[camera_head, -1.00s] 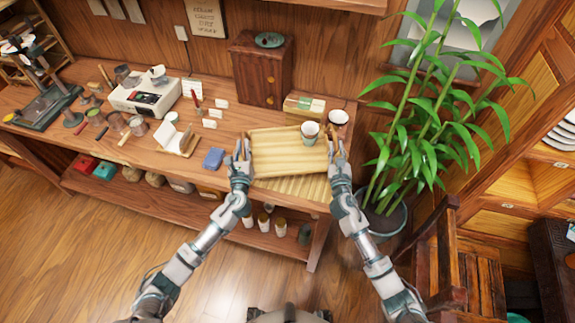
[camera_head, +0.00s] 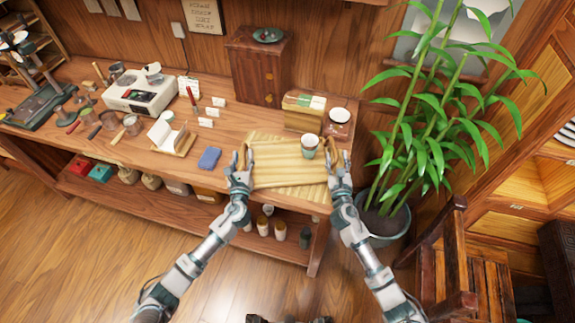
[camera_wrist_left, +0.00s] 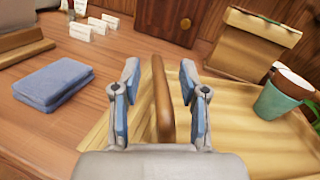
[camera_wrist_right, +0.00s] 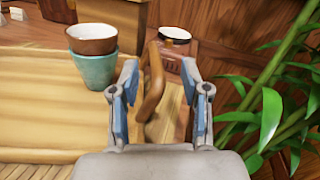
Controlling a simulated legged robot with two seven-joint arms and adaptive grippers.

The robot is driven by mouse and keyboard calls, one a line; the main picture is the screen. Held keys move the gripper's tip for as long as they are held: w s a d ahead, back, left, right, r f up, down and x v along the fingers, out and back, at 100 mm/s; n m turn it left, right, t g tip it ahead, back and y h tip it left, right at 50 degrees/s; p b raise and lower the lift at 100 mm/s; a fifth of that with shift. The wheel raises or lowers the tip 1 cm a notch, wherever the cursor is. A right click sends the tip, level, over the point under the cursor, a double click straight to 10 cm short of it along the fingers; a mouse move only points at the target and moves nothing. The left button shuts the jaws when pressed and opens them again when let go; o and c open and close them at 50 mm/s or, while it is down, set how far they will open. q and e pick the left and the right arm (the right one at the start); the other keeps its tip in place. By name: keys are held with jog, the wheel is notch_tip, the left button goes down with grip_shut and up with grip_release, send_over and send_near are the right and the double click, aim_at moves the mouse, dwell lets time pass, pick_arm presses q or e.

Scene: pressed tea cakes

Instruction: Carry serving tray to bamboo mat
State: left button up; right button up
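The wooden serving tray (camera_head: 280,168) lies on the striped bamboo mat (camera_head: 308,193), whose slats show around its edges. A teal cup (camera_wrist_right: 95,72) with a brown-and-white bowl-shaped cup (camera_wrist_right: 92,38) stacked in it stands on the tray near its right end. My left gripper (camera_head: 240,158) is open around the tray's left handle (camera_wrist_left: 161,95), with gaps on both sides. My right gripper (camera_head: 334,160) is open around the right handle (camera_wrist_right: 150,85), also with gaps beside it.
A blue cloth block (camera_head: 209,158) lies left of the tray. A tall potted plant (camera_head: 420,110) crowds the right side.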

pick_arm(q)
jog(key=shift+s+d, duration=0.1)
jog(key=shift+d, duration=0.05)
jog(key=shift+s, duration=0.25)
pick_arm(e)
jog(key=shift+d, duration=0.1)
jog(key=shift+s, duration=0.1)
jog(key=s, duration=1.1)
jog(key=shift+s+f, duration=0.35)
jog(key=shift+s, duration=0.05)
pick_arm(q)
jog(key=s, duration=1.1)
jog(key=shift+s+d+f, duration=0.15)
jog(key=shift+f, duration=0.2)
